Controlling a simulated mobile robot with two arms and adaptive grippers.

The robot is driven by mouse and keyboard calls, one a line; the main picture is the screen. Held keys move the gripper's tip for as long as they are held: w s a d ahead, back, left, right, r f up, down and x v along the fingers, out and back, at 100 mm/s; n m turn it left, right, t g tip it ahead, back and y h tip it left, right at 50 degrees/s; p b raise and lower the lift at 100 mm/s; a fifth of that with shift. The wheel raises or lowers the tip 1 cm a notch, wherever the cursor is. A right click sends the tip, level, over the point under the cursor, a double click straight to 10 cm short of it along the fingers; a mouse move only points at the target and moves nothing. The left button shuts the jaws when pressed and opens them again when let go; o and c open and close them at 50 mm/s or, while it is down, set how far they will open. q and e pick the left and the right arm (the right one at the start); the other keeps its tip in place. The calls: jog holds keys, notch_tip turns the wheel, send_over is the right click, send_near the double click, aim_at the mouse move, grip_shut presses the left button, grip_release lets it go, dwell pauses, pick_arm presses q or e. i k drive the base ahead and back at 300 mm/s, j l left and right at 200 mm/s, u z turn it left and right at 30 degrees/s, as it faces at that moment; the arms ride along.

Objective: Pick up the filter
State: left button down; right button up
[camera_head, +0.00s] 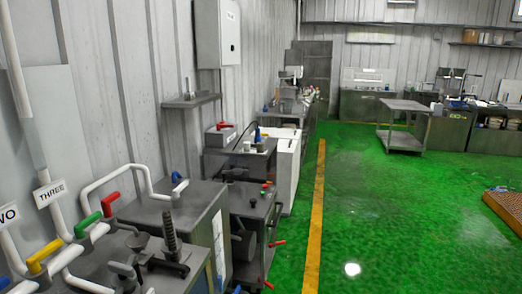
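I cannot make out a filter for certain in the head view. A grey metal machine (190,262) with valves stands at the front left. On its top is a dark upright part with a ribbed or threaded look (170,236) on a dark bracket. Neither of my grippers can be seen in this view.
White pipes have yellow (45,256), green (87,225) and red (110,204) handles. Signs (49,194) hang on the wall side. Grey machines and a bench line the left wall. A grey cart (403,125) stands far off. The green floor (390,220) right of the yellow line (315,220) is mostly clear, with an orange grate (506,207) at the right edge.

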aim_at(246, 145)
jog(key=i+l+z, duration=0.2)
jog(key=i+l, duration=0.2)
jog(key=i, duration=0.2)
jog(key=i+l+z, duration=0.2)
jog(key=i+l, duration=0.15)
jog(key=i, duration=0.25)
jog(key=i+l+z, duration=0.2)
jog(key=i, duration=0.4)
jog(key=i+l+z, duration=0.2)
jog(key=i, duration=0.45)
jog(key=j, duration=0.1)
